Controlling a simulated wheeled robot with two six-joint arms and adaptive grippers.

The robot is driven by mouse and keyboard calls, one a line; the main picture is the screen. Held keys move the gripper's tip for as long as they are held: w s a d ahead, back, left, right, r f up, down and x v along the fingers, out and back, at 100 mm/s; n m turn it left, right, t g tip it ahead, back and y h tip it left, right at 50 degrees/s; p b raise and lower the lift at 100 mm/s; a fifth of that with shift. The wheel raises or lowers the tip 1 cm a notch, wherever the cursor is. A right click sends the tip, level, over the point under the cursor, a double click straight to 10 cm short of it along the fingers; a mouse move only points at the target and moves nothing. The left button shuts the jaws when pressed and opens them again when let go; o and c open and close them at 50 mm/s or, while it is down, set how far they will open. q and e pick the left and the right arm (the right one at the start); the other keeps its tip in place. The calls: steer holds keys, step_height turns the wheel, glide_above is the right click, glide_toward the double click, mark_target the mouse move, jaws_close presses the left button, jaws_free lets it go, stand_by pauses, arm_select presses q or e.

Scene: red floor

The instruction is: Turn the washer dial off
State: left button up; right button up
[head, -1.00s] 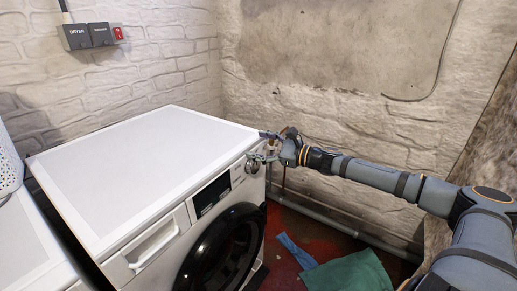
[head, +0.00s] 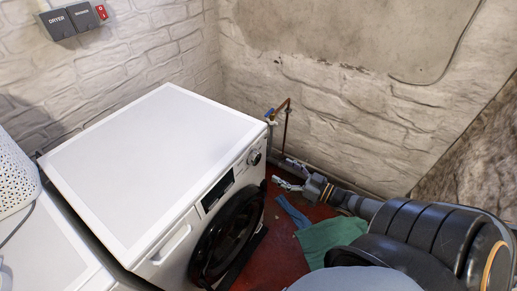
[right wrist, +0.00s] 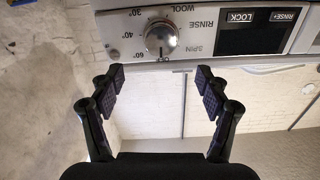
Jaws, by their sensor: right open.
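The white washer (head: 150,165) stands against the brick wall, and its round silver dial (head: 254,157) is at the right end of the front panel. In the right wrist view the dial (right wrist: 160,38) appears upside down, ringed by marks such as WOOL, RINSE, SPIN and temperatures. Its raised grip looks roughly upright there; I cannot tell the exact setting. My right gripper (head: 284,172) is open and empty in front of the panel, a short gap away from the dial. The dial sits between and beyond its fingertips in the wrist view. My left gripper is not in view.
A copper pipe with a valve (head: 286,115) rises behind the washer's right corner. A green cloth (head: 328,238) and a blue cloth (head: 292,212) lie on the red floor (head: 280,258). A white basket (head: 14,180) stands at the left. Dryer and washer switches (head: 70,20) are on the wall.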

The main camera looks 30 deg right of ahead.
mark_target(258, 158)
steer(key=b+x, duration=0.2)
steer(key=x, duration=0.1)
steer(key=b+x, duration=0.2)
steer(key=x, duration=0.1)
steer(key=b+x, duration=0.2)
steer(key=x, duration=0.1)
steer(key=shift+a+f+b, duration=0.15)
steer(key=shift+f+b, duration=0.2)
steer(key=shift+b, duration=0.05)
steer(key=shift+w+a+r+b, duration=0.2)
steer(key=shift+w+r+b, duration=0.15)
steer(key=shift+w, duration=0.35)
steer(key=c, duration=1.1)
steer(key=shift+r+n, duration=0.1)
steer(key=shift+n, duration=0.3)
steer(key=shift+c, duration=0.2)
